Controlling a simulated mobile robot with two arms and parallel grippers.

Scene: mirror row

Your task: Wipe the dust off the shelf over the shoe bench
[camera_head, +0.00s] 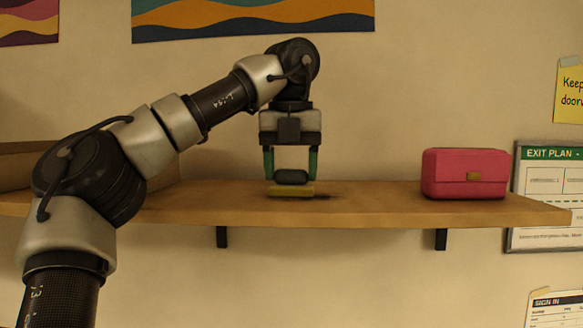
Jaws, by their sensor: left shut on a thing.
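The wooden shelf (380,212) runs across the wall on dark brackets. My left gripper (291,172) points down over the middle of the shelf. It is shut on a duster (291,190) with a dark grip and a yellowish pad. The pad is at the shelf top and looks to be touching it. A dark smudge, which looks like dust (322,196), shows on the shelf just right of the pad. Whether more dust lies behind the pad or arm is hidden. My right gripper is not in view.
A brown open box or crate (22,168) is at the left end, partly behind my arm. The shelf between duster and bag is free of objects.

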